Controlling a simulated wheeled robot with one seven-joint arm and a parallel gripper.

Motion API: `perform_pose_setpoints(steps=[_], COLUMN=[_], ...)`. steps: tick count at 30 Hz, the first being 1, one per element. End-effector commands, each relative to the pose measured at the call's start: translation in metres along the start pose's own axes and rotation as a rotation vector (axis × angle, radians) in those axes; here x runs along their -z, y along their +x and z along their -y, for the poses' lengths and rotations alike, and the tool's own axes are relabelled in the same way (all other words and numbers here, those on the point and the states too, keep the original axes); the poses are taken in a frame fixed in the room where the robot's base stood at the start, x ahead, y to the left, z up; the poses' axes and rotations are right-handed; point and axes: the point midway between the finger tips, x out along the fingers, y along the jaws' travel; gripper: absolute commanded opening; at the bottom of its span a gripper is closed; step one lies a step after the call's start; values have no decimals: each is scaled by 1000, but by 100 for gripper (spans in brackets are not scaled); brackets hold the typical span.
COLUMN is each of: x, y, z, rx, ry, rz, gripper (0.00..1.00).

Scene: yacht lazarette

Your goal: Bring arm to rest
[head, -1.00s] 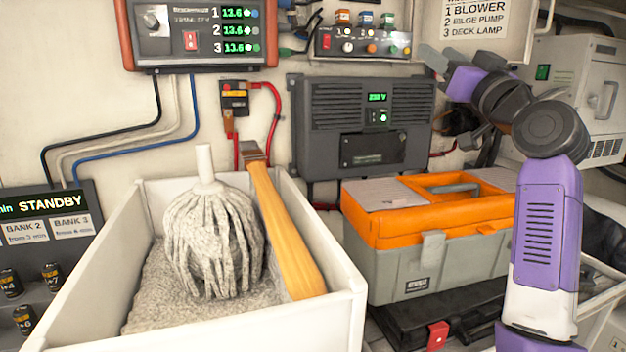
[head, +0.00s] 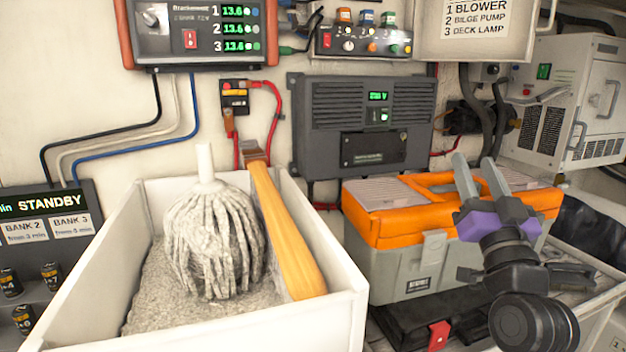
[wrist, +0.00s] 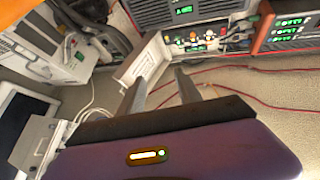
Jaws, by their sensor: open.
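My gripper (head: 476,175) is at the right in the head view, in front of the orange-and-grey toolbox (head: 400,262). Its two grey fingers point up and stand apart, with nothing between them. The purple gripper body and dark wrist joints are below the fingers and hide part of the toolbox's right side. In the wrist view my gripper (wrist: 158,88) also shows its two fingers apart and empty, in front of the wall equipment.
A white bin (head: 340,297) holding a mop head and a wooden handle stands at the left. A grey power unit (head: 315,140) is on the wall behind the toolbox. A white cabinet (head: 570,100) is at the far right. A black case (head: 400,326) lies below the toolbox.

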Motion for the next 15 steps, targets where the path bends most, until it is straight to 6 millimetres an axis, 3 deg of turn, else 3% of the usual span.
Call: perform_pose_setpoints(steps=[1, 6, 15], x=[-16, -50, -86], y=[-23, -95, -223], z=[-2, -4, 0], rx=[-10, -34, -51], ry=[-7, -32, -73], rz=[17, 56, 148], gripper=[41, 41, 41])
